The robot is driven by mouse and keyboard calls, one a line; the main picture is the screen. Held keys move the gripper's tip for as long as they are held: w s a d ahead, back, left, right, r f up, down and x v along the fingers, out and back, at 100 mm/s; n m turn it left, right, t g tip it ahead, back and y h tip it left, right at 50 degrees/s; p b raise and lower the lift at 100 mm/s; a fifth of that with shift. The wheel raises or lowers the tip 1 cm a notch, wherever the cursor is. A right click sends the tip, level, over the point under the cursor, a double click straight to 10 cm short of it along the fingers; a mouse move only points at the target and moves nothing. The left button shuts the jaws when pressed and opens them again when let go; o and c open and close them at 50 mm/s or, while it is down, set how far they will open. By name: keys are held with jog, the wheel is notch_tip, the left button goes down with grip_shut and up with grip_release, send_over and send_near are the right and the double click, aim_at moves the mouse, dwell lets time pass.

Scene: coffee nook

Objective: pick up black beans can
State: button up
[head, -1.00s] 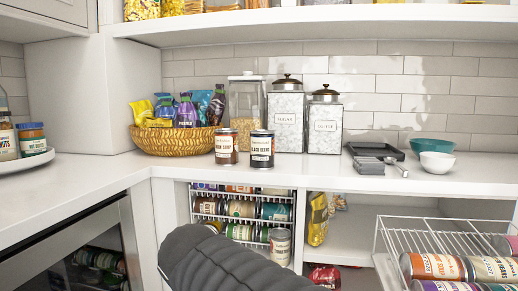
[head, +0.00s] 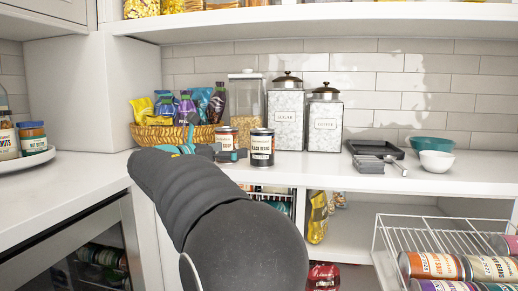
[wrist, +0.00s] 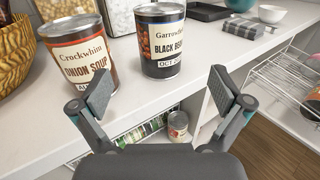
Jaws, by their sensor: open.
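The black beans can (head: 262,149) stands upright on the white counter, dark with a cream label band; it also shows in the wrist view (wrist: 161,42). My gripper (wrist: 164,95) is open and empty, in front of the counter edge, with the can ahead of and between its fingers but apart from them. In the head view my gripper (head: 212,152) is largely hidden behind my arm, left of the can. The onion soup can (wrist: 85,55) stands just left of the black beans can, close behind the left finger.
A wicker basket of snack bags (head: 150,133) is at the left. Sugar (head: 287,117) and coffee (head: 324,124) canisters stand behind. A black tray (head: 378,149), folded cloth (head: 368,165) and bowls (head: 436,163) are at the right. A wire rack (head: 420,232) of cans sits lower right.

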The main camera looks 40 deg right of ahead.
aim_at(263, 130)
jog(key=d, duration=0.4)
jog(key=w+d, duration=0.1)
jog(key=d, duration=0.7)
jog(key=shift+w+f+p, duration=0.1)
jog(key=shift+w+p, duration=0.1)
jog(key=shift+p, duration=0.1)
jog(key=c, duration=1.7)
jog(key=shift+r, duration=0.5)
notch_tip(263, 130, up, 4)
jog(key=shift+s+f+p, duration=0.1)
jog(key=shift+p, duration=0.35)
jog(key=s+r, duration=0.2)
jog(key=s, duration=0.1)
jog(key=s+d+r, duration=0.1)
jog(key=s+r, duration=0.1)
jog(key=s, duration=0.2)
jog(key=s+d+r, duration=0.1)
jog(key=s+r, duration=0.1)
jog(key=s, duration=0.2)
jog(key=shift+s+r, duration=0.2)
